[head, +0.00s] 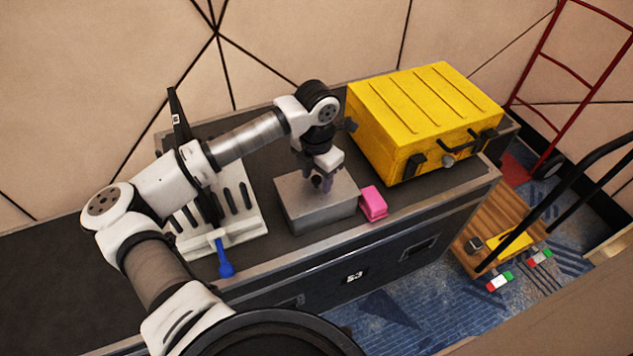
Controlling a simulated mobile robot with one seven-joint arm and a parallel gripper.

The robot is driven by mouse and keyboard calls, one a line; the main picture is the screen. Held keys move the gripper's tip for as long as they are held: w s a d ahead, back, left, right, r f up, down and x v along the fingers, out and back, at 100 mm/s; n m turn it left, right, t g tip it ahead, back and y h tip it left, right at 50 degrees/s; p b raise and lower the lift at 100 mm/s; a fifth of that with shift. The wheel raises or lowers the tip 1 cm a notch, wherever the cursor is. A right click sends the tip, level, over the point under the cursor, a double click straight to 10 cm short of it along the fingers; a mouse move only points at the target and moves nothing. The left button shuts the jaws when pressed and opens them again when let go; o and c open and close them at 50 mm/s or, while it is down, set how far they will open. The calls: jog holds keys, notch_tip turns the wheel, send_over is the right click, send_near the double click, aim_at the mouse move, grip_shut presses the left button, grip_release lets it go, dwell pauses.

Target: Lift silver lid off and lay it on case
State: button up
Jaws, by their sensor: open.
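The silver lid (296,193) sits on top of a grey box (322,216) on the dark case top. My gripper (322,187) is open and points down just above the middle of the lid. The fingertips look close to the lid, and whether they straddle a handle is hard to tell. The case (285,246) is a long dark flight case with metal edges. Its dark top carries the box and the other items.
A yellow case (425,115) stands right of the box at the back. A pink block (373,203) lies close against the box's right side. A pale slotted rack (245,222) and a blue-handled tool (224,262) are at left. A red hand truck (548,50) stands far right.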

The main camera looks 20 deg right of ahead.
grip_shut()
dwell(0.3)
